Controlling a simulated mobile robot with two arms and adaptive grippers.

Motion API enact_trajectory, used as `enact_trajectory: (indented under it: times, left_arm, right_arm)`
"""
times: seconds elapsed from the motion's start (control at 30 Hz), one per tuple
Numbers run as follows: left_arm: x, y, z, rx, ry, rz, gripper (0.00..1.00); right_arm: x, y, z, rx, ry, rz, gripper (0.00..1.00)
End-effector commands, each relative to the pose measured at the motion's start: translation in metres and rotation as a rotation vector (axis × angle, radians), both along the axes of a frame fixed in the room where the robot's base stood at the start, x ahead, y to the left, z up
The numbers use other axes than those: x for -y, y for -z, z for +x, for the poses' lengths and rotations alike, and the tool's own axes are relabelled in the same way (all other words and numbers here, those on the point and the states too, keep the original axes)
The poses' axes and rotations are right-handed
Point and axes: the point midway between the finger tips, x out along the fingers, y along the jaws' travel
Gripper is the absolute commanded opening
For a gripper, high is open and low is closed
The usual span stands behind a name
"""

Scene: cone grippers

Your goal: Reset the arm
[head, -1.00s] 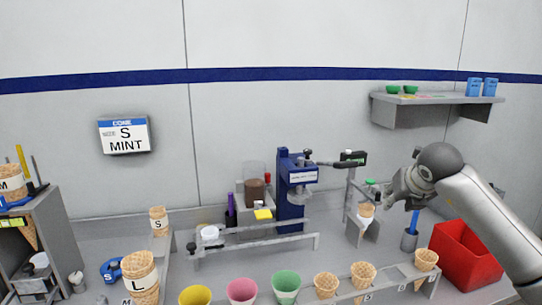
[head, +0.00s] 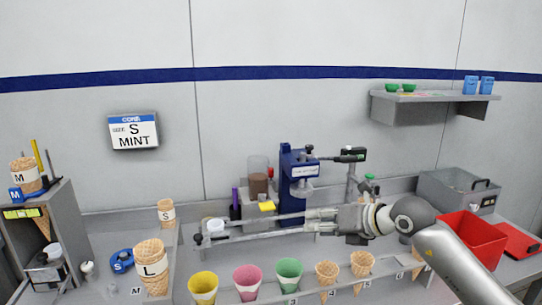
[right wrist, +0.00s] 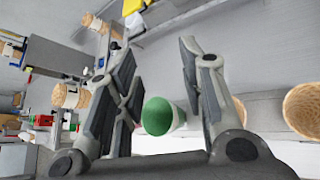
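My right gripper (head: 318,220) reaches in from the right, pointing left over the middle of the bench, above the row of cones. In the right wrist view (right wrist: 157,60) its two fingers stand apart with nothing between their tips. A green cone (right wrist: 163,116) shows behind the gap, apart from the fingers; in the head view the green cone (head: 289,270) stands in the front rack below the gripper. My right arm hides part of the bench and the stand at the right. My left gripper is in neither view.
The front rack also holds a yellow cone (head: 203,287), a pink cone (head: 247,280) and waffle cones (head: 327,270). A blue machine (head: 291,185) stands behind the gripper. A red bin (head: 470,238) and a grey box (head: 458,188) are at the right. A sign (head: 133,130) reads S MINT.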

Motion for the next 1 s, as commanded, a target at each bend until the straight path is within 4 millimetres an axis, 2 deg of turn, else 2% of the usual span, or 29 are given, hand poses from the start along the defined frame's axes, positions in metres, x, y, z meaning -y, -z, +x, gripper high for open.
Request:
enact_trajectory:
  times: [0.03, 0.1, 0.2, 0.27, 0.37, 0.47, 0.57, 0.67, 0.77, 0.87, 0.97, 1.0]
  left_arm:
    - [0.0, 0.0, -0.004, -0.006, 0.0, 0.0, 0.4]
    - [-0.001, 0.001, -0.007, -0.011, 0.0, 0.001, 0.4]
    - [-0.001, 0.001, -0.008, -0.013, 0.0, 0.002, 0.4]
    - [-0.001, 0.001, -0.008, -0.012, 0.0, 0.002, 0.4]
    - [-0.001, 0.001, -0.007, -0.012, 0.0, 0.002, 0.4]
    - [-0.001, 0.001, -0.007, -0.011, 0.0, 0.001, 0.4]
    - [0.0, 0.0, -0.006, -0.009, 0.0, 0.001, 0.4]
    - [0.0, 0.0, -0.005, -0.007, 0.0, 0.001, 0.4]
    - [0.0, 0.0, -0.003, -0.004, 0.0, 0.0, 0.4]
    - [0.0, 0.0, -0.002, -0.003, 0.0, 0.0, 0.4]
    - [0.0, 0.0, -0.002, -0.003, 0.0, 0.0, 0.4]
    - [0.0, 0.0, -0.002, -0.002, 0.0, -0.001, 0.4]
  right_arm:
    - [-0.026, 0.003, -0.013, 0.005, -0.057, 0.101, 0.37]
    - [-0.058, -0.006, -0.033, 0.024, -0.123, 0.275, 0.37]
    - [-0.087, -0.027, -0.06, 0.044, -0.176, 0.549, 0.37]
    - [-0.094, -0.042, -0.074, 0.052, -0.179, 0.715, 0.37]
    - [-0.088, -0.063, -0.089, 0.054, -0.135, 0.991, 0.37]
    - [-0.065, -0.075, -0.096, 0.042, -0.034, 1.255, 0.37]
    - [-0.029, -0.071, -0.097, 0.015, 0.126, 1.497, 0.37]
    - [0.012, -0.047, -0.097, -0.031, 0.337, 1.704, 0.37]
    - [0.052, -0.006, -0.102, -0.097, 0.592, 1.868, 0.37]
    - [0.086, 0.05, -0.117, -0.187, 0.884, 1.979, 0.37]
    - [0.109, 0.113, -0.146, -0.303, 1.199, 2.03, 0.37]
    - [0.115, 0.139, -0.162, -0.355, 1.327, 2.031, 0.37]
